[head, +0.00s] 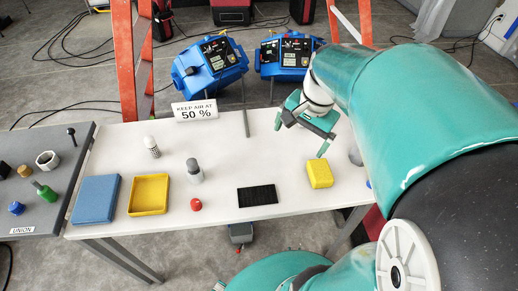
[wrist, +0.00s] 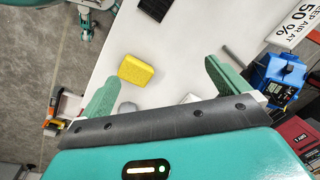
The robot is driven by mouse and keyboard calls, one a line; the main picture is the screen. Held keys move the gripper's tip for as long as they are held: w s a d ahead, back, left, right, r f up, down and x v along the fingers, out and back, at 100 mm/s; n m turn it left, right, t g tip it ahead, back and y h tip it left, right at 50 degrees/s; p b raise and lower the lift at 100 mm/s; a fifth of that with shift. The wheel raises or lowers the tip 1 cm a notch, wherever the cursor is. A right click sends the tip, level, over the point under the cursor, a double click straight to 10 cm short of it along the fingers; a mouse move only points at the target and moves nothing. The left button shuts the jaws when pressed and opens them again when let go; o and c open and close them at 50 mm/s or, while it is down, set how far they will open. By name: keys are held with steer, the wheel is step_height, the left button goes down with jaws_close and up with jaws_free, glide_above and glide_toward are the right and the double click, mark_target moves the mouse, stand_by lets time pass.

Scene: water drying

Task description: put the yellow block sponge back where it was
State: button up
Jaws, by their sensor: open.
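The yellow block sponge (head: 319,174) lies on the right part of the white table (head: 225,160), to the right of a black ribbed mat (head: 258,195). It also shows in the wrist view (wrist: 136,70), beyond the fingers and between their lines. My gripper (head: 301,134) is open and empty above the table's right side, farther back than the sponge and apart from it. In the wrist view both green fingers of my gripper (wrist: 162,82) are spread wide. A shallow yellow tray (head: 149,195) sits on the left of the table beside a blue block (head: 95,199).
A white bottle (head: 152,147), a grey-capped bottle (head: 195,171), a red knob (head: 196,204) and a grey rod (head: 246,123) stand or lie on the table. A "KEEP AIR AT 50 %" sign (head: 195,110) is at the back edge. A grey ball (head: 355,156) is right of the sponge.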

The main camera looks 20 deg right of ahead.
steer(key=s+a+r+n+t, duration=0.2)
steer(key=a+r+n, duration=0.1)
steer(key=a+n, duration=0.3)
steer(key=s+a+r+n+t+h, duration=0.1)
steer(key=s+a+r+n+t, duration=0.1)
steer(key=a+n, duration=0.3)
steer(key=shift+s+a+r+n, duration=0.45)
steer(key=shift+s+a, duration=0.2)
steer(key=shift+a, duration=0.6)
